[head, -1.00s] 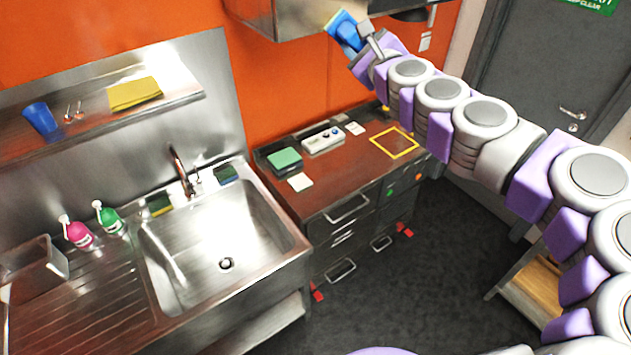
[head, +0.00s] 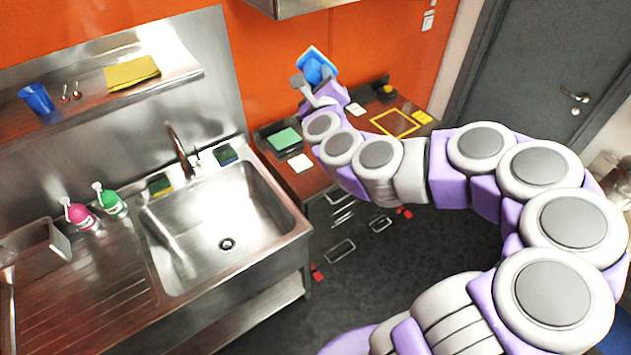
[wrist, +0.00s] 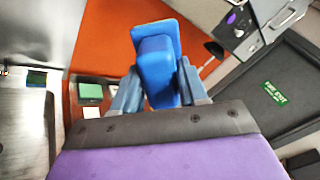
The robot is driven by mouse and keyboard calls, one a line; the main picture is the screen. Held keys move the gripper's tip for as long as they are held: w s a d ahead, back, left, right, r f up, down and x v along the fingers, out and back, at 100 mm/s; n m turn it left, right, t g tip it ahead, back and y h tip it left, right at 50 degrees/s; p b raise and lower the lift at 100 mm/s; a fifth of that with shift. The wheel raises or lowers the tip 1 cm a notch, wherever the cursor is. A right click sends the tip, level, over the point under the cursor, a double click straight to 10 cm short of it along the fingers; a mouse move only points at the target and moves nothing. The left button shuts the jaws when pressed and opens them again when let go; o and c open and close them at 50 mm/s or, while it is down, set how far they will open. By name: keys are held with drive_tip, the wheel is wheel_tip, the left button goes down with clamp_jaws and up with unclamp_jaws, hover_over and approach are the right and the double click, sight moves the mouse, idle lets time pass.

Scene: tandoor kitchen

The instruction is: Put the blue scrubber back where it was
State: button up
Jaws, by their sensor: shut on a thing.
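The blue scrubber (head: 317,65) is held up in my gripper (head: 312,88), above the far edge of the dark red counter, against the orange wall. In the wrist view the scrubber (wrist: 157,65) is a blue block with a wider blue plate behind it. It sits between the two fingers of my gripper (wrist: 160,92), which are shut on it. A yellow square outline (head: 380,124) is marked on the counter to the right; nothing is seen lying in it. My arm hides part of the counter.
A sink (head: 215,215) lies to the left, with a green-and-yellow sponge (head: 160,186) and a dark sponge (head: 227,154) on its back rim. A green pad (head: 284,138) and a white card (head: 300,163) lie on the counter. A shelf (head: 185,73) holds a blue cup and yellow cloth.

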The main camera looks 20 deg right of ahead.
drive_tip(key=a+f+m+h, duration=0.1)
drive_tip(key=a+f+h, duration=0.1)
drive_tip(key=a+f, duration=0.2)
drive_tip(key=shift+a+f+g, duration=0.3)
drive_tip(key=shift+a+f, duration=0.05)
drive_tip(key=shift+f, duration=0.9)
